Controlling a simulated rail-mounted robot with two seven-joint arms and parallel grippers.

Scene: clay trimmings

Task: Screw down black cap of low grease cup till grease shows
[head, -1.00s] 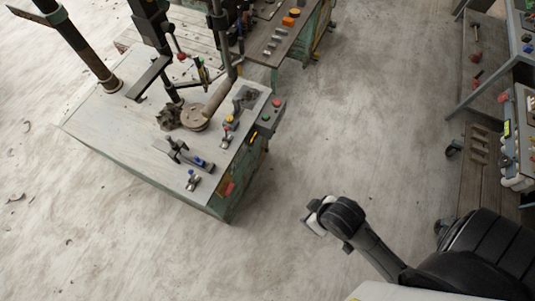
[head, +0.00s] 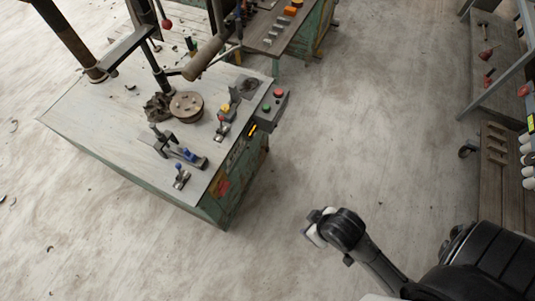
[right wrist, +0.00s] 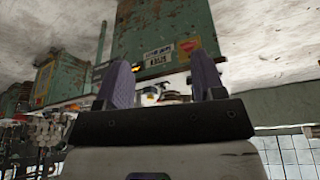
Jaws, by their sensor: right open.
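I cannot make out a black cap or pick out the low grease cup for certain. Small fittings stand on the drill table (head: 100,115): one with a blue knob (head: 180,177) near the front edge, and one with red and yellow tops (head: 222,127) near the right edge. My right gripper (right wrist: 162,75) is open and empty in the right wrist view, which looks upside down. Beyond its fingers is a green cabinet (right wrist: 180,35), with small blurred white and red items between the fingers. My right arm shows at the lower right of the head view. My left gripper is not in view.
A clamp (head: 160,143) and a round grooved disc (head: 186,106) are on the table. A button box (head: 272,108) hangs at its right side. A second bench (head: 270,40) stands behind, and shelving (head: 495,170) at the right. The floor between is clear.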

